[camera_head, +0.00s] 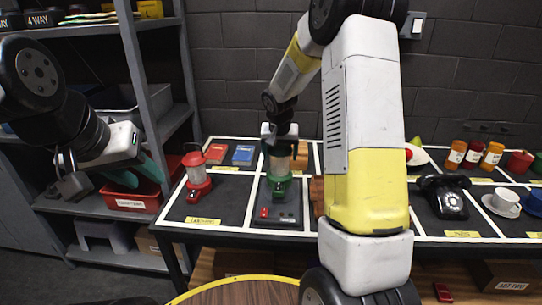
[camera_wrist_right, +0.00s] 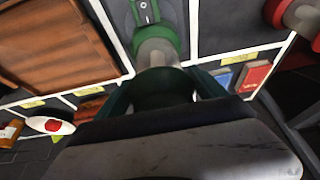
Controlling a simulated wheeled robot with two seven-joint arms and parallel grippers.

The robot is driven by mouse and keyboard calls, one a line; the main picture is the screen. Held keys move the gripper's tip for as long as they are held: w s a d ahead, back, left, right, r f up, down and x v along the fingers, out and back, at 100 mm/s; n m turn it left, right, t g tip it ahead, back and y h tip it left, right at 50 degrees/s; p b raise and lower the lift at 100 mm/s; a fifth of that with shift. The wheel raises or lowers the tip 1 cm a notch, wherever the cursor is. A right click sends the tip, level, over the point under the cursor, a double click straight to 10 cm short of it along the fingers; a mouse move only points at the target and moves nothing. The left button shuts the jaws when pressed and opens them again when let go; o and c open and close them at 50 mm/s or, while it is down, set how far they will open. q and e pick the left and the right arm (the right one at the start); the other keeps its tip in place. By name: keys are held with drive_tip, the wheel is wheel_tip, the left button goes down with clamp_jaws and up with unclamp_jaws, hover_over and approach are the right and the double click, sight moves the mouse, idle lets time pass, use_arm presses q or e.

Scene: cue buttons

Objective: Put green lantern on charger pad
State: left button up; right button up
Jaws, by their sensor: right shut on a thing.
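The green lantern (camera_head: 279,185) stands upright at the rear of the dark charger pad (camera_head: 290,221), in the middle of the table. I cannot tell whether its base touches the pad. My right gripper (camera_head: 280,140) is shut on the lantern's upper part from above. In the right wrist view the lantern (camera_wrist_right: 160,45) runs between the green fingers of the right gripper (camera_wrist_right: 165,95), its base away from me. My left gripper (camera_head: 72,187) hangs at the far left, away from the table; its jaw opening is unclear.
A black telephone (camera_head: 443,197), cup (camera_head: 503,201) and jars (camera_head: 473,155) are on the right. A shelf with a red bin (camera_head: 130,198) stands left.

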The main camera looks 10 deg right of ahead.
sight(280, 161)
drive_tip(key=shift+w+d+f, duration=0.2)
drive_tip(key=shift+w, duration=0.1)
drive_tip(key=shift+f, duration=1.7)
